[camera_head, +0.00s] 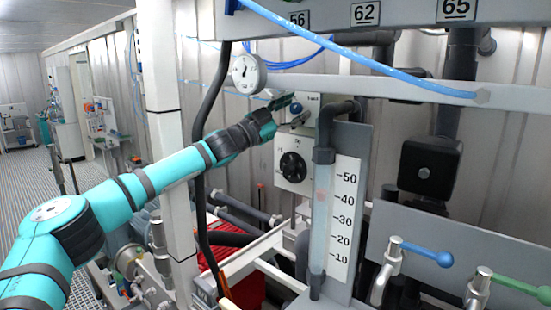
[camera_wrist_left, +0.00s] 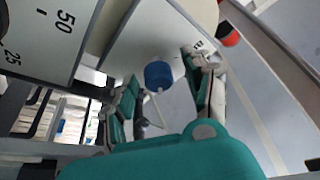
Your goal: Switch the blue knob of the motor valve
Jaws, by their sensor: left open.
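The blue knob (camera_head: 296,108) is small and sits on the front of a light grey box, the motor valve (camera_head: 308,98). My left gripper (camera_head: 289,112) is at the knob, with its fingers open. In the left wrist view, the blue knob (camera_wrist_left: 158,74) shows between and a little beyond the two open fingers of the left gripper (camera_wrist_left: 163,92). A gap shows on each side of it, and no contact is visible. The knob's lower part and exact setting cannot be made out. My right gripper is not in view.
A white box with a black dial (camera_head: 292,167) is just below. A round gauge (camera_head: 248,74) hangs left of the gripper. A flow tube with a scale (camera_head: 342,215) stands to the right. A blue hose (camera_head: 350,58) runs above. Blue-handled (camera_head: 428,255) and green-handled (camera_head: 520,287) valves are at lower right.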

